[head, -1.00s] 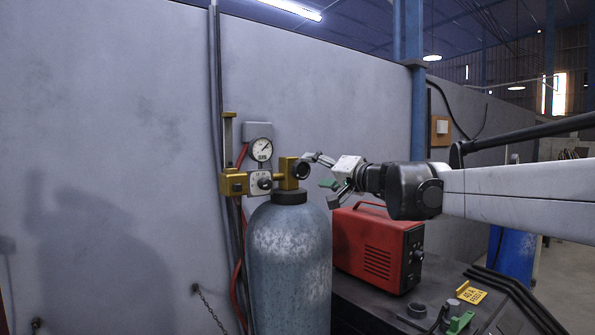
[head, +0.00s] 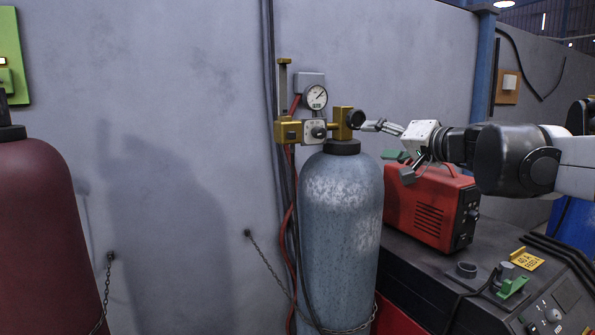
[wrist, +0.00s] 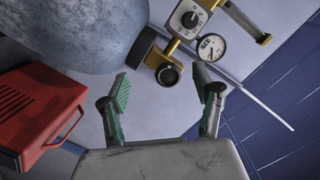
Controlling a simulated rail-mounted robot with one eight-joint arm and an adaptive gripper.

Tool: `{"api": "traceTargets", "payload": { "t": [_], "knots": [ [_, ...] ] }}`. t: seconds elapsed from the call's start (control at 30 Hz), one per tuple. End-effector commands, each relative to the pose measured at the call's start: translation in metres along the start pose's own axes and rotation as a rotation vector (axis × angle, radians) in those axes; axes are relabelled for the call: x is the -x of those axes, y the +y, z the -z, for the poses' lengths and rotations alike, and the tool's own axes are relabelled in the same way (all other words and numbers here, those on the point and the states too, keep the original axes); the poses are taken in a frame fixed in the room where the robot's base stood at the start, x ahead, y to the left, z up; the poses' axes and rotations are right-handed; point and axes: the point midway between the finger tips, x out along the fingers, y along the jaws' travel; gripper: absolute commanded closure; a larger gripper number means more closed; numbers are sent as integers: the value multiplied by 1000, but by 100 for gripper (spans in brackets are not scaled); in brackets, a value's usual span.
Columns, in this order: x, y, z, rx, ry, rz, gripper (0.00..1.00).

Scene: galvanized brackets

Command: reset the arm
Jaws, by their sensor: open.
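My gripper (head: 388,150) is extended from the right in the head view, level with the brass valve on top of the grey gas cylinder (head: 341,225). In the wrist view my gripper (wrist: 165,98) shows two green-padded fingers spread wide apart with nothing between them. The brass valve with its round black knob (wrist: 167,74) lies just beyond the fingers, apart from them as far as I can tell. The brass regulator (head: 289,131) and its round gauge (head: 316,97) sit to the left of the valve; the gauge also shows in the wrist view (wrist: 211,47).
A red welding unit (head: 425,208) stands on a dark bench right below my arm. A dark red cylinder (head: 35,240) stands at the left. Chains hang by the wall. A yellow tag (head: 527,259) and a green clamp (head: 512,287) lie on the bench. The wall is close behind.

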Motion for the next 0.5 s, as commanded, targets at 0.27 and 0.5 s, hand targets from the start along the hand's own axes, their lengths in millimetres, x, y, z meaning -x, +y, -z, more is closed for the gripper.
{"api": "traceTargets", "payload": {
  "t": [0.27, 0.5],
  "knots": [
    [51, 33, -174, 142, -281, -189, 37],
    [121, 94, -300, 293, -471, -409, 37]
  ]
}}
